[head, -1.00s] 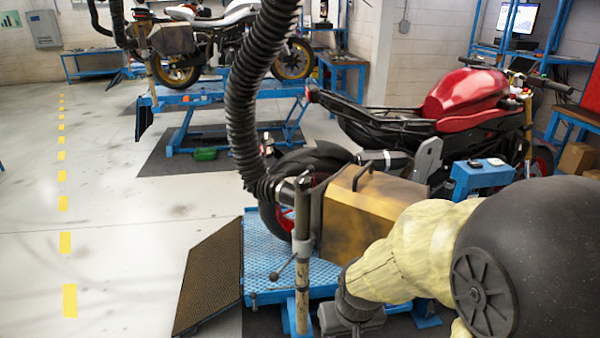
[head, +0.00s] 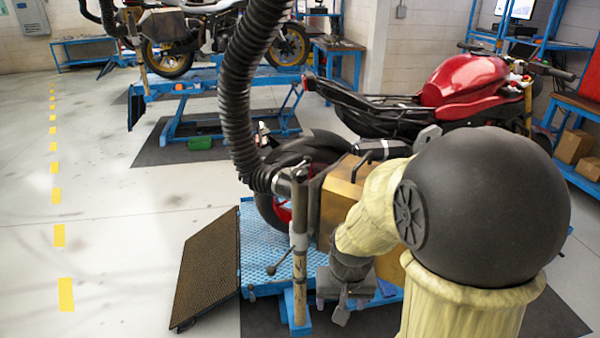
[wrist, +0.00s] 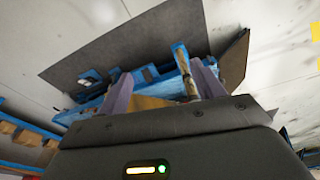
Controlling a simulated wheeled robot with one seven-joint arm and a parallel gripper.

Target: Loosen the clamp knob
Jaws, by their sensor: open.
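A clamp (head: 299,240) sits around an upright, worn post (head: 300,300) beside the blue lift. A thin lever with a dark ball end (head: 271,270) sticks out down and left from it. I take this for the clamp knob. My gripper (head: 332,308) is to the right of the post, lower than the clamp and apart from the lever. In the wrist view the two purple fingers (wrist: 160,85) are spread, with nothing held between them. The post (wrist: 187,85) shows near the right finger. The knob is not clear in that view.
A ribbed black hose (head: 237,100) runs down to the post top. A yellow-brown box (head: 342,195) stands close behind my arm. The blue lift (head: 260,262) carries a red motorcycle (head: 465,85); a ramp (head: 207,265) lies left. Open floor (head: 120,230) lies farther left.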

